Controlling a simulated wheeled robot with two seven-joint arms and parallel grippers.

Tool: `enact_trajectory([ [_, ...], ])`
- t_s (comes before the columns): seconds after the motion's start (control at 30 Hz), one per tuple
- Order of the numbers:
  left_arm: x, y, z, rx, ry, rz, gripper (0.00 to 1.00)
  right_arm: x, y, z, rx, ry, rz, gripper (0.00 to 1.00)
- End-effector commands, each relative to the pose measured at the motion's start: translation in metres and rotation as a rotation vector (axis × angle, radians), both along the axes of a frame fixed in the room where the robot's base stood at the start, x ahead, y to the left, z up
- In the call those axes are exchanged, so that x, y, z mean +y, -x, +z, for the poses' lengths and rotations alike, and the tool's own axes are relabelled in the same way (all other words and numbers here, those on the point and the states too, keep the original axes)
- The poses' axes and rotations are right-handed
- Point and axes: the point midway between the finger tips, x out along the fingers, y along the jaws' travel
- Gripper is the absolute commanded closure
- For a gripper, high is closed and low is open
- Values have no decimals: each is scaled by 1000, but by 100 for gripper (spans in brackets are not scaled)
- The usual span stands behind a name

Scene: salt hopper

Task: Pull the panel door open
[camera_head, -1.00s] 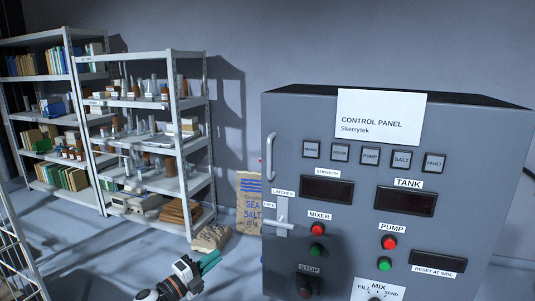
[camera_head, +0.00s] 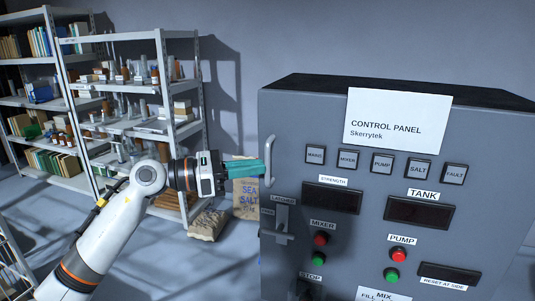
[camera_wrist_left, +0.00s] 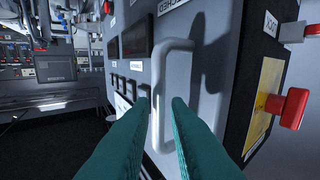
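The panel door is the grey front (camera_head: 310,120) of the control panel box; it looks shut, flush with the box. Its pale upright handle (camera_head: 270,158) is at the door's left edge; in the left wrist view the handle (camera_wrist_left: 158,80) stands straight ahead. My left gripper (camera_head: 259,167) has its teal fingers at the handle. In the left wrist view the fingers (camera_wrist_left: 160,101) are apart, with the handle's bar lined up in the gap; I cannot tell whether they touch it. A latch lever (camera_head: 282,220) sits below the handle. My right gripper is not in view.
A sea salt sack (camera_head: 246,198) and a lumpy sack (camera_head: 208,224) are on the floor left of the panel. Shelves (camera_head: 130,36) full of goods stand behind my left arm. A red knob (camera_wrist_left: 292,108) shows at right in the left wrist view.

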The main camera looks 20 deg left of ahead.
Motion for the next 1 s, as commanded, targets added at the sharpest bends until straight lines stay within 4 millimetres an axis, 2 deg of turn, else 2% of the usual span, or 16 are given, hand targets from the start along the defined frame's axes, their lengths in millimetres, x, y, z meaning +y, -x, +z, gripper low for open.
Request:
enact_trajectory([
  [0.03, -8, -4, 5, -1, 3, -3, 84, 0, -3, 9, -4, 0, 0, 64],
  [0.1, -17, -10, 4, -1, 3, -3, 84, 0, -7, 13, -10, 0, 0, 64],
  [0.3, -30, -19, 1, 0, 1, 0, 84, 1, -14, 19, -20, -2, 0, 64],
  [0.6, -32, -20, 0, 0, 1, 0, 84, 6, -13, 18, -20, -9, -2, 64],
  [0.7, -32, -20, 0, 0, 1, 0, 99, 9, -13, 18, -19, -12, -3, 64],
  [1.0, -32, -20, 0, 0, 1, 0, 100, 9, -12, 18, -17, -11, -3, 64],
])
